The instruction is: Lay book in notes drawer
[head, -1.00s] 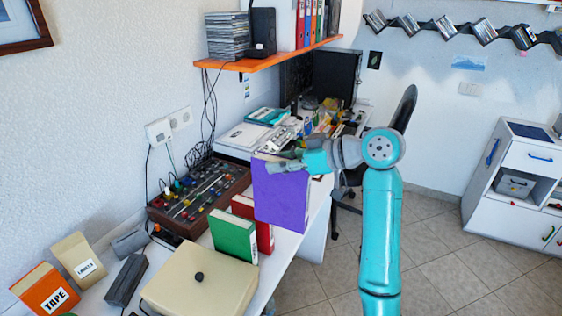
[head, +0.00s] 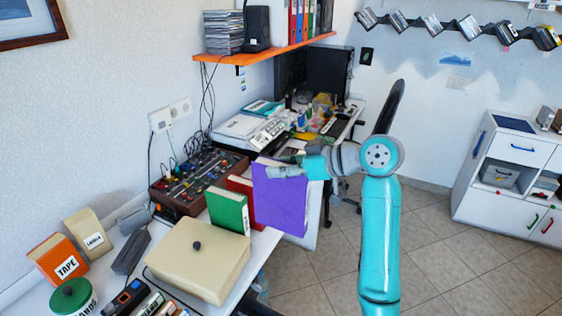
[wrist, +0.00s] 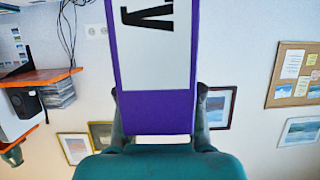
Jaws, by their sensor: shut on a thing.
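A purple book (head: 281,200) hangs upright in my gripper (head: 284,168), off to the right of the desk's front edge. My gripper is shut on the book's upper part. I cannot tell which drawer is the notes drawer.
A green book (head: 228,210) and a red book (head: 242,188) stand on the desk beside the purple book. A cream box (head: 197,262), an orange tape box (head: 58,260) and a mixer (head: 195,182) are also there. An office chair (head: 388,108) stands behind my arm. The tiled floor (head: 425,230) is clear.

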